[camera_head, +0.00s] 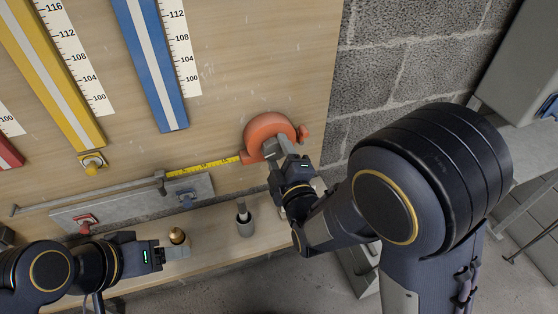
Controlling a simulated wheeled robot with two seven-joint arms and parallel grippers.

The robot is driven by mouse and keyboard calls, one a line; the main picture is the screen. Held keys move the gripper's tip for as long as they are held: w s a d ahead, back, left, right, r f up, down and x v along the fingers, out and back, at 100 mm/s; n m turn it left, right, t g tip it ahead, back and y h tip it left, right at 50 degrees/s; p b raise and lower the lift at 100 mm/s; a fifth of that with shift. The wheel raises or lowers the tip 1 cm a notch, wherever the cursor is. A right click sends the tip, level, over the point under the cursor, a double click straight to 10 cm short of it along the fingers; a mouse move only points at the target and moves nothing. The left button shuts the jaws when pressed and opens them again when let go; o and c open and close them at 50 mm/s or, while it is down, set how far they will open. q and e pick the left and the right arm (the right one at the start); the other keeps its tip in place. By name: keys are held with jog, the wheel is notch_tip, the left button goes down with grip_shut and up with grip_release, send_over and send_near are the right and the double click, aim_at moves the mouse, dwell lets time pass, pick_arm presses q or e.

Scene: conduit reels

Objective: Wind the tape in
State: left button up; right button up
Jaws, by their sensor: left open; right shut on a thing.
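An orange tape reel (265,127) sits against the wooden board, with a small orange knob (304,132) at its right side. A yellow tape (205,166) runs out of it to the left, along a thin grey rail (90,198). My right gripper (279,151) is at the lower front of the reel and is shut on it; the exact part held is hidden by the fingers. My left gripper (183,252) is open, low at the left, close to a small brass piece (177,235) on the wooden ledge. I cannot tell whether they touch.
Yellow (52,75) and blue (153,70) striped strips with white scales stand on the board. A grey plate (140,205) with red and blue fittings lies below the rail. A block wall is at the right.

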jog(key=m+b, duration=0.1)
jog(key=m, duration=0.1)
jog(key=m+b, duration=0.3)
jog(key=shift+f+m, duration=0.3)
jog(key=shift+m, duration=0.1)
jog(key=m+b, duration=0.4)
jog(key=m, duration=0.1)
jog(key=m+b, duration=0.4)
jog(key=m, duration=0.1)
jog(key=shift+s+a+m, duration=0.1)
jog(key=shift+a+m, duration=0.05)
jog(key=shift+m, duration=0.25)
jog(key=shift+a+r+m+b, duration=0.1)
jog(key=shift+m+b, duration=1.3)
jog(key=shift+m, duration=0.7)
jog(key=o, duration=1)
jog(key=shift+s+r, duration=0.1)
